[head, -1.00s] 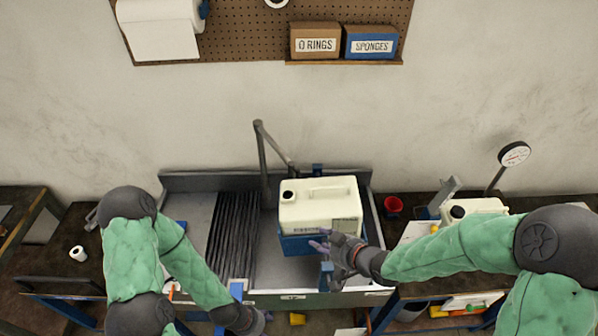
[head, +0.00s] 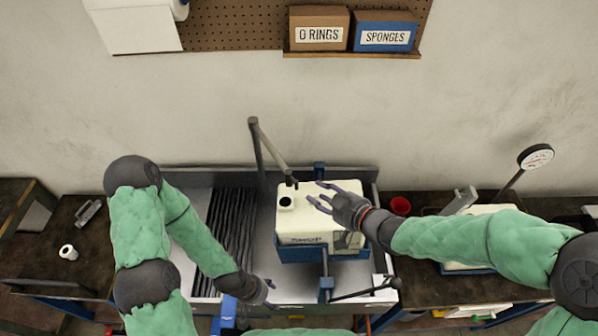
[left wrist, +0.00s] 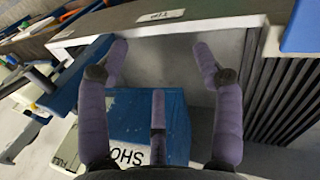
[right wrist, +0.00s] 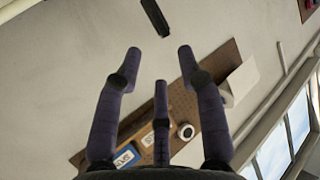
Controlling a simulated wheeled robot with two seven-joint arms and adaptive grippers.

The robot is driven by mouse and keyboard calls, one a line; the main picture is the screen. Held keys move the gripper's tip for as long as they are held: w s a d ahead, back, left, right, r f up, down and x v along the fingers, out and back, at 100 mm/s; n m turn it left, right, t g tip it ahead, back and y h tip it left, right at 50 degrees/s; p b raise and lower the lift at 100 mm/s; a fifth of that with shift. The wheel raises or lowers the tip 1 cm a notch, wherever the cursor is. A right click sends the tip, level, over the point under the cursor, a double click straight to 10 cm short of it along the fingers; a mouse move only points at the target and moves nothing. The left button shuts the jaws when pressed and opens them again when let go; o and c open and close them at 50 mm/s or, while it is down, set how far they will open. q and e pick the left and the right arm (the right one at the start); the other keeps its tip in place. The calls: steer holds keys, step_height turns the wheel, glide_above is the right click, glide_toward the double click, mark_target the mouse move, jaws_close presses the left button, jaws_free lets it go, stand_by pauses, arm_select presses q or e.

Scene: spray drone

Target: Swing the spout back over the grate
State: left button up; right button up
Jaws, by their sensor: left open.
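The grey spout (head: 270,148) angles from its upright post down to the right, its tip above the white jug (head: 293,229) in the sink. The dark slatted grate (head: 232,228) lies left of the jug, with no spout over it; it also shows in the left wrist view (left wrist: 283,100). My right gripper (head: 318,194) is open and empty above the jug, just right of the spout tip. In the right wrist view a dark piece, likely the spout tip (right wrist: 155,17), lies beyond the spread fingers. My left gripper (head: 270,291) is open and empty at the sink's front edge.
The jug rests on a blue stand (head: 298,254). A thin upright bar and lever (head: 362,292) stand at the sink's front right. A red cup (head: 400,206) and a dial gauge (head: 536,157) are on the right bench. The space above the grate is clear.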

mark_target(297, 184)
steer(key=p+x, duration=0.1)
steer(key=x, duration=0.9)
steer(key=shift+a, duration=0.2)
steer(key=shift+s, duration=0.1)
jaws_close()
